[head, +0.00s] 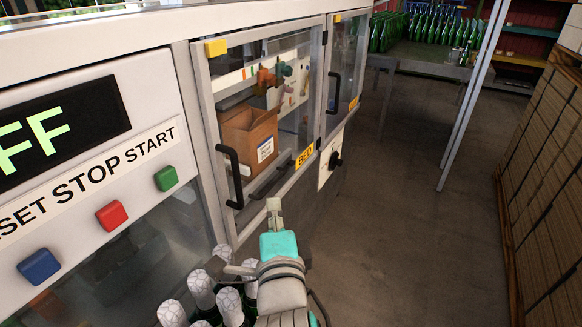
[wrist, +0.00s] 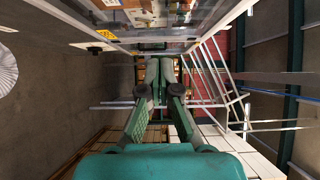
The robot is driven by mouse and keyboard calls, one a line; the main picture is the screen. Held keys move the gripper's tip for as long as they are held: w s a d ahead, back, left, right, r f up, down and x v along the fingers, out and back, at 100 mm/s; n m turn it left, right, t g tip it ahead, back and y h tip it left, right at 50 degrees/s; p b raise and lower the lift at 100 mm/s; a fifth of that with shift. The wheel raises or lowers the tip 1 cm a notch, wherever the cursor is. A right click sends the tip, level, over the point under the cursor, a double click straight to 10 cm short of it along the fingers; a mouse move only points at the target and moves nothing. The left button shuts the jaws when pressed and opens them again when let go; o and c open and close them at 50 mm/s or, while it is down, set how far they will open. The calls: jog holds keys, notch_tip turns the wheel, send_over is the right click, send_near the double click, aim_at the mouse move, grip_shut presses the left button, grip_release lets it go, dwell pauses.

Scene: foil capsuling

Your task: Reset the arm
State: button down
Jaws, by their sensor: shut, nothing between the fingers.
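My gripper (head: 274,208) is shut and empty, in free air in front of the machine's lower panel in the head view. Its teal body and pale wrist reach up from the bottom middle. In the wrist view the two fingers (wrist: 159,72) run close together with nothing between them. Several green bottles with white patterned caps (head: 201,287) stand just left of my arm in the head view; my wrist hides part of that group.
The machine's front has a glazed door (head: 262,110) with a black handle (head: 232,178). A cardboard box (head: 247,138) is behind it. A panel has blue, red and green (head: 166,178) buttons. Stacked cartons (head: 545,180) stand right. The floor between (head: 410,220) is clear.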

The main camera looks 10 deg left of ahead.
jog(key=s+d+f+n+g, duration=0.1)
jog(key=s+d+f+n, duration=0.25)
jog(key=d+f, duration=0.35)
jog(key=s+d+f+n+h, duration=0.1)
jog(key=s+d+f+n, duration=0.3)
jog(key=f, duration=0.4)
jog(key=s+d+f+n+g, duration=0.1)
jog(key=s+d+f+n, duration=0.1)
jog(key=s+d+f, duration=0.5)
jog(key=s+d+f+n+h, duration=0.2)
jog(key=s+d, duration=0.3)
jog(key=s, duration=0.7)
jog(key=s+d+f+n+h, duration=0.2)
jog(key=s+d, duration=0.3)
jog(key=s, duration=0.6)
jog(key=shift+s+n+g, duration=0.3)
jog(key=shift+s+n, duration=0.05)
jog(key=shift+n, duration=0.3)
